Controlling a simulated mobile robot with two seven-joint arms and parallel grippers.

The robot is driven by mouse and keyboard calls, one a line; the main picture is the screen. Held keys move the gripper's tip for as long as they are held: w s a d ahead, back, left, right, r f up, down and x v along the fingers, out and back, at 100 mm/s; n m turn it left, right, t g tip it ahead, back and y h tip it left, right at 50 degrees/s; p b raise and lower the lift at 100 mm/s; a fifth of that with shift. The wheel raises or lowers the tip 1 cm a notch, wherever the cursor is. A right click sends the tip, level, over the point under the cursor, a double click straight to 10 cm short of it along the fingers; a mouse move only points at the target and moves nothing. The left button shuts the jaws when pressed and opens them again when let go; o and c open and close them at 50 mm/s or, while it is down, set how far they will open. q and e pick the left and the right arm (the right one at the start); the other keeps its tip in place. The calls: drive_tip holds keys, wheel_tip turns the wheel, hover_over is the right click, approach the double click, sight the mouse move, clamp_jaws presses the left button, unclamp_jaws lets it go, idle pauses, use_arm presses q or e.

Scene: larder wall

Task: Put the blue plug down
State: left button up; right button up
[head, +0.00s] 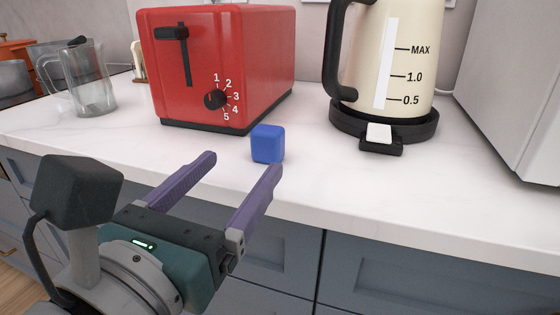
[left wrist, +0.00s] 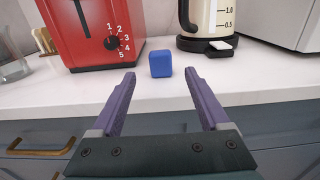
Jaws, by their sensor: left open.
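The blue plug (head: 267,144) is a small blue block resting on the white countertop, in front of the red toaster's right corner. It also shows in the left wrist view (left wrist: 160,64), beyond the fingertips and between their lines. My left gripper (head: 240,165) is open, its two purple fingers apart and empty, at the counter's front edge. In the left wrist view the left gripper (left wrist: 160,76) has a clear gap between its fingers, and the plug stands apart from both. My right gripper is in neither view.
The red toaster (head: 200,60) stands behind the plug. A cream kettle (head: 400,50) on a black base is to the right, and a glass jug (head: 90,85) to the left. A light grey box-like thing (head: 525,80) stands at far right. The front counter strip (head: 400,195) is clear.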

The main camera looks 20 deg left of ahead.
use_arm(q)
drive_tip(key=s+a+f+n+g+y, duration=0.3)
drive_tip(key=s+a+n+g, duration=0.15)
drive_tip(key=n, duration=0.65)
drive_tip(key=s+a+f+n+g+y, duration=0.35)
drive_tip(key=a+n, duration=0.25)
drive_tip(key=n, duration=0.4)
drive_tip(key=s+d+f+n+g+h, duration=0.3)
drive_tip(key=s+n, duration=0.2)
drive_tip(key=n, duration=0.2)
drive_tip(key=s+d+f+n+g+h, duration=0.2)
drive_tip(key=s+f+n+g+h, duration=0.1)
drive_tip(key=s+n, duration=0.3)
wheel_tip(320, 180, up, 61)
drive_tip(key=p, duration=6)
drive_tip(key=shift+w+d, duration=0.2)
drive_tip(key=shift+w, duration=0.15)
